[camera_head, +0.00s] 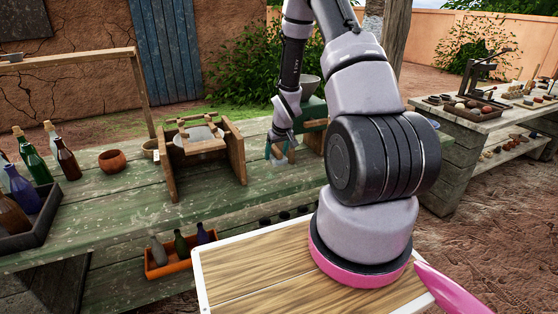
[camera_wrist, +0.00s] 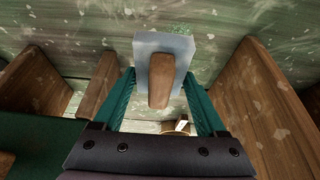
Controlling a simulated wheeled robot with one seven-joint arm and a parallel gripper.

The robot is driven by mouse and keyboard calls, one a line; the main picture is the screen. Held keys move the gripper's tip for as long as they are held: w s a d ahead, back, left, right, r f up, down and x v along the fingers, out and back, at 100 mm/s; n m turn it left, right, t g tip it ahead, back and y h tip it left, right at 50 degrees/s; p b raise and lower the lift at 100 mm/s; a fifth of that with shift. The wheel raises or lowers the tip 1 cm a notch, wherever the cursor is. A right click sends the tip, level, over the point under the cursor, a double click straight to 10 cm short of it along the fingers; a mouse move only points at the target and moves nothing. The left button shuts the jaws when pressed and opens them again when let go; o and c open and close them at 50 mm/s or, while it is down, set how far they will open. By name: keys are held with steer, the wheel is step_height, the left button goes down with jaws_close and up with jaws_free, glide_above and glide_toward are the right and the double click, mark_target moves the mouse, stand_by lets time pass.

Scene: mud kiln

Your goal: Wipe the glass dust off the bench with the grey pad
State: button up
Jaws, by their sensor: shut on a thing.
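My gripper (camera_head: 279,153) is shut on the wooden handle of the grey pad (camera_head: 280,162), over the green bench (camera_head: 95,213) and between two wooden-sided stands. In the wrist view my gripper's teal fingers (camera_wrist: 161,85) sit either side of the brown handle, with the grey pad (camera_wrist: 154,50) below it. The pad looks low at the bench top; whether it touches is unclear. A small patch of greenish specks, likely the glass dust (camera_wrist: 181,28), shows at the pad's far edge. The head view does not show this patch clearly.
A wooden stand (camera_head: 165,165) is close left of my gripper, and a green box-like thing (camera_head: 313,115) is close right. A clay bowl (camera_head: 112,161) and several bottles (camera_head: 33,160) stand farther left. An orange crate of bottles (camera_head: 168,268) is on the lower shelf.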

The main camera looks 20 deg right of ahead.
steer(key=shift+r, duration=1)
